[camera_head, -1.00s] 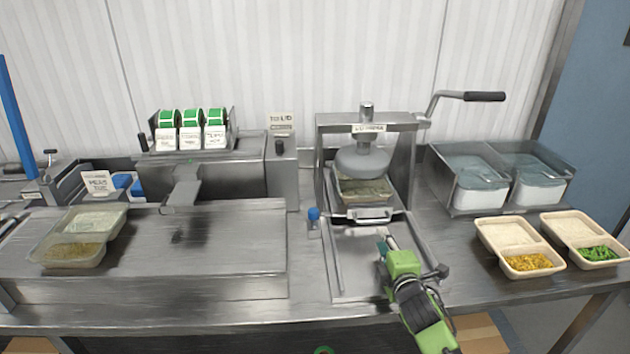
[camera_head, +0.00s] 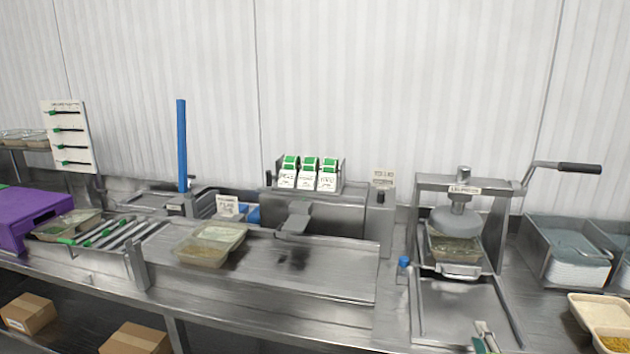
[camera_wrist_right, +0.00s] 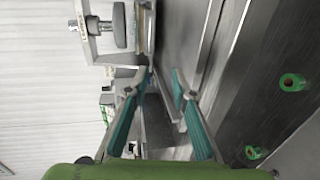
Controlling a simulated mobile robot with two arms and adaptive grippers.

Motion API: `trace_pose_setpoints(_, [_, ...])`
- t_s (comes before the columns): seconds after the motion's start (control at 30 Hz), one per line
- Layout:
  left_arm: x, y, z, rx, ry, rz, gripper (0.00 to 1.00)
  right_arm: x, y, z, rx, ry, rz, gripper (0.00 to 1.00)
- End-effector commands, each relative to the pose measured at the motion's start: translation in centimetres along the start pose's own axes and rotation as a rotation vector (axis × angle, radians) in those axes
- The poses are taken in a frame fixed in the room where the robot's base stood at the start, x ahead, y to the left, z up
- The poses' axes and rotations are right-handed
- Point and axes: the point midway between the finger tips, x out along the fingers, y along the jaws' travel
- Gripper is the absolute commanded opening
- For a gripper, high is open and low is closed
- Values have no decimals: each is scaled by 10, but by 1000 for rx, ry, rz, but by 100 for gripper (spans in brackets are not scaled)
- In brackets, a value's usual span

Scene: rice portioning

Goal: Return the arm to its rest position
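My right gripper (camera_head: 485,340) shows only by its fingertips at the bottom edge of the head view, over the front of the lid press tray. In the right wrist view its two teal fingers stand apart with nothing between them, so the gripper (camera_wrist_right: 161,82) is open and empty. The rest of the right arm is out of the head view. My left gripper is not in view.
The lid press (camera_head: 460,189) stands on the steel counter with a filled tray (camera_head: 455,248) under its round plate. Another tray (camera_head: 205,250) sits on the left of the flat steel platform (camera_head: 320,272). Bins (camera_head: 565,262) stand at the right.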

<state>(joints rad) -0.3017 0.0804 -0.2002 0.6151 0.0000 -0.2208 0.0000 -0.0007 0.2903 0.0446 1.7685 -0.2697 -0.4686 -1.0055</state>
Motion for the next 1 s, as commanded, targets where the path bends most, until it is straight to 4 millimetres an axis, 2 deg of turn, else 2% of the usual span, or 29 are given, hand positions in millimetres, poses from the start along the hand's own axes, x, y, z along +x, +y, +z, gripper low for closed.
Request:
trace_pose_setpoints(0.07, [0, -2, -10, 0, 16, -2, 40, -7, -9, -3, 34, -1, -27, 24])
trace_pose_setpoints(0.27, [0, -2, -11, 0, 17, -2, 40, -31, -39, -12, 166, -19, -128, 24])
trace_pose_setpoints(0.47, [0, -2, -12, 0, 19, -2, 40, -69, -78, -25, 343, -56, -269, 24])
trace_pose_setpoints(0.67, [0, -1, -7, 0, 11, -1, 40, -132, -125, -43, 573, -137, -464, 24])
trace_pose_setpoints(0.8, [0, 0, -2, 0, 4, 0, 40, -192, -156, -58, 750, -228, -624, 24])
trace_pose_setpoints(1.0, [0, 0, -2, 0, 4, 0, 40, -266, -182, -73, 931, -365, -803, 24])
